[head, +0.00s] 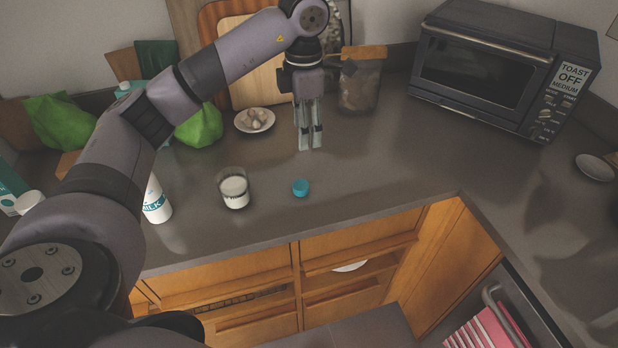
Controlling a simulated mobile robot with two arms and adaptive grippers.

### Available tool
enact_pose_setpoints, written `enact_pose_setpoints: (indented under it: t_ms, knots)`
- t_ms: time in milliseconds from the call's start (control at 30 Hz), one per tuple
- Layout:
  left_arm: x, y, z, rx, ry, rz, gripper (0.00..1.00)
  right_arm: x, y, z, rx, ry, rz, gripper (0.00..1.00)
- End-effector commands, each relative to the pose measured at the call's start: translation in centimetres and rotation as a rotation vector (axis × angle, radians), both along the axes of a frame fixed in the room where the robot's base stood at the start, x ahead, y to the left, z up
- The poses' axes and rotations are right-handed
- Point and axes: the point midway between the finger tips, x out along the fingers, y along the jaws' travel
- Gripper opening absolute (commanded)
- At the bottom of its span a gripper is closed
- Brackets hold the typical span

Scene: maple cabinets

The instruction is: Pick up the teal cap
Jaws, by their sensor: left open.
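The teal cap (300,188) is small and round and lies on the dark grey counter, near its front edge. My left gripper (310,148) points down above the counter, behind the cap in the picture. Its two fingers are a little apart with nothing visible between them. It is not touching the cap. My right gripper is not in view.
A glass of milk (234,188) stands left of the cap, and a milk bottle (156,200) farther left. A plate of pale items (254,120), a jar (360,85) and a toaster oven (485,68) stand behind. The counter right of the cap is clear.

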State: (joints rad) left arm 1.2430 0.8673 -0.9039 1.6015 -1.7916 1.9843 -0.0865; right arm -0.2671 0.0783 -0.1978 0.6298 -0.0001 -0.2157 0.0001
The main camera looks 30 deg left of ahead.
Motion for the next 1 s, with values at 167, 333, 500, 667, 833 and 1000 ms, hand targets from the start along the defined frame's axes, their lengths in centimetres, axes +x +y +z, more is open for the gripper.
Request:
enact_pose_setpoints:
  t_ms: [167, 333, 500, 667, 833, 1000]
  knots:
    - [-0.2, 0.0, -3.6, -0.002, 0.008, -0.002, 0.56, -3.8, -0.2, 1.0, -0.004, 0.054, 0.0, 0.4]
    - [-0.2, -0.1, -7.3, -0.003, 0.007, -0.002, 0.56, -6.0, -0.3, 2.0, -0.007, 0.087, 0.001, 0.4]
    - [-0.2, -0.1, -10.1, -0.005, 0.003, -0.004, 0.56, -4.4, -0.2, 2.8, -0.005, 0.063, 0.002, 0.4]
    - [-0.1, -0.1, -11.2, -0.005, 0.0, -0.004, 0.56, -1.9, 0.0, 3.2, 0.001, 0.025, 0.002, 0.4]
    - [-0.4, 0.4, -12.8, -0.005, 0.007, -0.003, 0.56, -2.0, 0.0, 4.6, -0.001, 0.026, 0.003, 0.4]
    - [-0.3, 0.6, -15.4, -0.007, 0.003, -0.003, 0.56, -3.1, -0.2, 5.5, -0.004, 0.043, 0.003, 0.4]
